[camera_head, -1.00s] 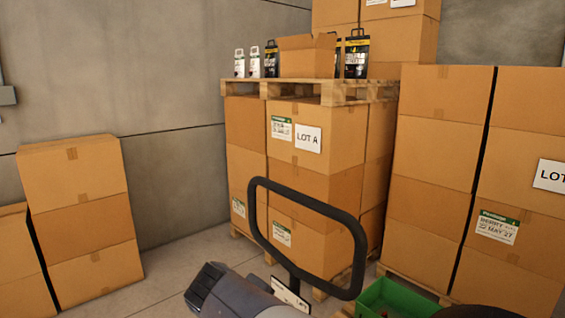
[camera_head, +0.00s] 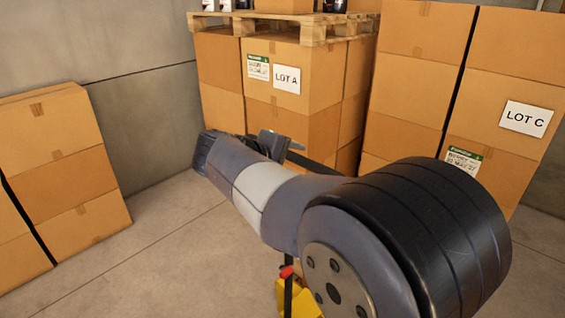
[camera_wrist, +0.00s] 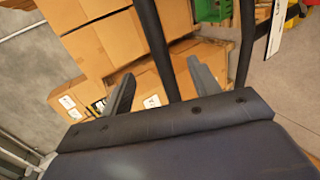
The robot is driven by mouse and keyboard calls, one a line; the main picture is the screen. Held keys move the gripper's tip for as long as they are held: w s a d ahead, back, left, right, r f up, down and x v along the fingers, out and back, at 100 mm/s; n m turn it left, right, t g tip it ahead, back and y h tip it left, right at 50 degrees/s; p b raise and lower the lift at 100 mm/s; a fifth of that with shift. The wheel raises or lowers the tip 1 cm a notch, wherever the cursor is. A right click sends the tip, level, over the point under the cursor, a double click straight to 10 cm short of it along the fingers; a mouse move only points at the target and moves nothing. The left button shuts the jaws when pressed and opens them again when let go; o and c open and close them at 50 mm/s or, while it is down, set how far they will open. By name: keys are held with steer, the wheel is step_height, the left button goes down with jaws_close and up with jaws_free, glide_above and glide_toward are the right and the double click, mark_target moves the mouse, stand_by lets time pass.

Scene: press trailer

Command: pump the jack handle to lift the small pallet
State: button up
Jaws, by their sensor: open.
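The jack handle is a black loop; in the head view only a dark bar of it (camera_head: 312,163) shows behind my arm. In the wrist view one black bar of the handle (camera_wrist: 152,42) passes between the fingers of my gripper (camera_wrist: 161,68), and the other bar is to the right, outside them. My gripper is open around the bar; I cannot tell whether it touches. In the head view my gripper (camera_head: 272,143) is in front of the LOT A stack. A yellow part with a red piece (camera_head: 297,295), perhaps the jack, shows below my arm. I cannot make out the small pallet.
LOT A boxes (camera_head: 292,83) stand behind my gripper with a wooden pallet (camera_head: 262,33) on top. LOT C boxes (camera_head: 490,110) stand to the right and plain boxes (camera_head: 62,170) to the left. A green crate (camera_wrist: 213,9) shows in the wrist view. Floor at left is clear.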

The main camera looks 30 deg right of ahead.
mark_target(307, 165)
steer(key=b+x, duration=0.2)
steer(key=x, duration=0.6)
steer(key=shift+d, duration=0.2)
jaws_close()
stand_by(0.5)
steer(key=shift+f, duration=0.1)
